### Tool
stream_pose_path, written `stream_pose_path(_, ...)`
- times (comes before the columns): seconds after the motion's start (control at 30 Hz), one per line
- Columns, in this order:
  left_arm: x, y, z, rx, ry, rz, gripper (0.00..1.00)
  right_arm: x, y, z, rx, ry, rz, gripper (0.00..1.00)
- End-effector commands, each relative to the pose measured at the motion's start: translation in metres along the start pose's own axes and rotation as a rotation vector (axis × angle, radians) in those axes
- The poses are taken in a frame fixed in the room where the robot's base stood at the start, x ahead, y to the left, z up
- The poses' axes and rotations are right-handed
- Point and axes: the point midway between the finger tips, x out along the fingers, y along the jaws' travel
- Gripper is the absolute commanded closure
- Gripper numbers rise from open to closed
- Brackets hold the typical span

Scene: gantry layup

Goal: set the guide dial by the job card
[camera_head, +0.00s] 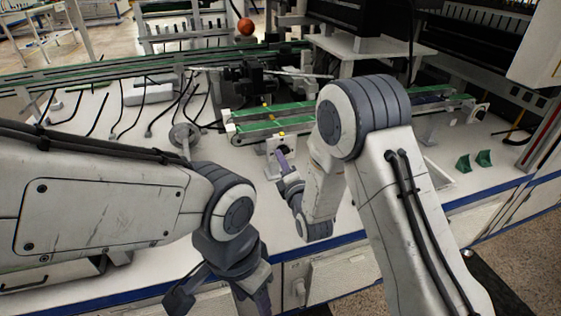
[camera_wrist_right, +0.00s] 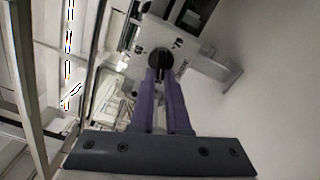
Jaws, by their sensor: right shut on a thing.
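The guide dial (camera_wrist_right: 160,58) is a round black knob on a pale panel (camera_wrist_right: 150,36) in the right wrist view, with small dark marks around it. My right gripper (camera_wrist_right: 160,76) has its purple fingers close together, shut on the dial, with the tips over its lower part. In the head view my right gripper (camera_head: 281,156) reaches the pale block below the near end of the green conveyor; the dial face is hidden there. My left gripper (camera_head: 221,300) is open and empty at the front edge of the bench. I cannot make out a job card.
The green conveyor (camera_head: 272,122) runs just behind the right gripper. A grey disc-shaped part (camera_head: 185,134) and black cables lie left of it. Two small green blocks (camera_head: 484,158) sit at the right. An orange ball (camera_head: 245,26) is at the back.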

Motion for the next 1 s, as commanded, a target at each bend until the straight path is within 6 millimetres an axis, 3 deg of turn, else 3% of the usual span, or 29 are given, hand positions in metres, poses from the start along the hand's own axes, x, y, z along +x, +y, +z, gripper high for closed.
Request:
stream_pose_path(0.57,0.0012,-0.0001,0.0000,0.000,0.000,0.000,0.50,-0.0014,-0.0021,-0.0030,-0.032,0.010,-0.005,1.00)
stream_pose_path(0.6,0.0012,-0.0001,0.0001,0.000,0.000,0.000,0.50,-0.0014,-0.0022,-0.0030,-0.032,0.009,-0.005,0.71)
stream_pose_path(0.63,0.0012,-0.0001,0.0001,0.000,0.000,0.000,0.50,-0.0014,-0.0022,-0.0028,-0.032,0.009,-0.005,0.59)
stream_pose_path(1.0,0.0009,-0.0001,0.0001,0.000,0.000,0.000,0.50,-0.0026,-0.0012,-0.0008,-0.030,0.003,-0.003,0.56)
